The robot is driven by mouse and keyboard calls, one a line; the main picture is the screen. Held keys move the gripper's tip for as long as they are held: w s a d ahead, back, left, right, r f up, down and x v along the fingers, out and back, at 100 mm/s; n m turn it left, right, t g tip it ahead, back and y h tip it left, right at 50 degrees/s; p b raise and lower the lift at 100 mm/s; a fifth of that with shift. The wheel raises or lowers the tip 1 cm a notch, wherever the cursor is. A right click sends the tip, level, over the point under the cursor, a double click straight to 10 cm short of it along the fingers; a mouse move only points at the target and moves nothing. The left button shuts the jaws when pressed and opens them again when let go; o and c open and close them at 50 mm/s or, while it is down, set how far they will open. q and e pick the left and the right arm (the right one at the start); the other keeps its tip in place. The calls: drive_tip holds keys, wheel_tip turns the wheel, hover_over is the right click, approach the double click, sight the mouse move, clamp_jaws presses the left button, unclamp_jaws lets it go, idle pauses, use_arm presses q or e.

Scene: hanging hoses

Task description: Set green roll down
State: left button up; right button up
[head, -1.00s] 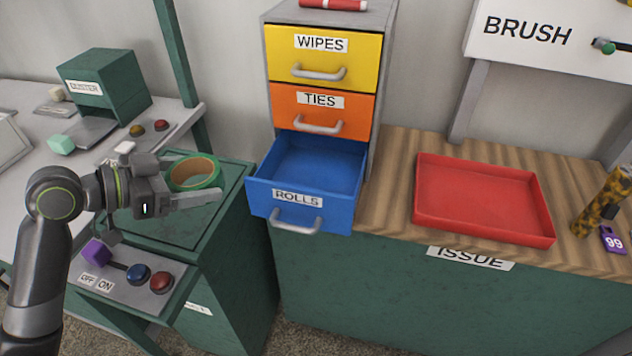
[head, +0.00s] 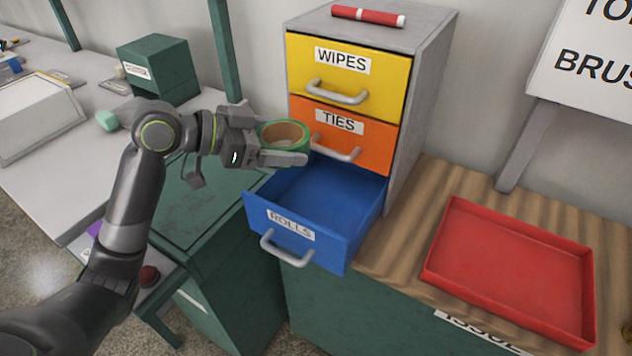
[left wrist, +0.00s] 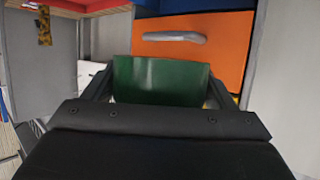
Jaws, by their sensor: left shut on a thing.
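The green roll (head: 276,139), a ring of green tape with a tan core, is held in my left gripper (head: 284,142). The gripper is shut on it, above the back left of the open blue drawer. In the left wrist view the green roll (left wrist: 161,80) sits between the two fingers. The blue drawer (head: 294,244), labelled ROLLS, is pulled out and its visible inside is empty. My right gripper is not in view.
A red tray (head: 515,266) lies empty on the wooden counter. A dark green cabinet top (head: 197,205) is left of the drawer.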

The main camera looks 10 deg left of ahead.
use_arm(q)
drive_tip(key=f, duration=0.2)
drive_tip(key=a, duration=0.1)
drive_tip(key=shift+s+f, duration=0.25)
drive_tip(key=shift+f, duration=0.15)
drive_tip(key=f, duration=0.4)
drive_tip(key=shift+w+d+f, duration=0.1)
drive_tip(key=shift+d+f, duration=0.1)
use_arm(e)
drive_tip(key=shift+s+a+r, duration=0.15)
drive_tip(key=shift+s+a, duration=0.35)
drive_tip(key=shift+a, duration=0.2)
use_arm(q)
drive_tip(key=shift+f+b, duration=0.35)
drive_tip(key=shift+f, duration=0.2)
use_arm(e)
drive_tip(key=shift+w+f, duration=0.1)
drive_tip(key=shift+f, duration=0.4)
use_arm(q)
drive_tip(key=shift+f, duration=0.1)
drive_tip(key=o, duration=1)
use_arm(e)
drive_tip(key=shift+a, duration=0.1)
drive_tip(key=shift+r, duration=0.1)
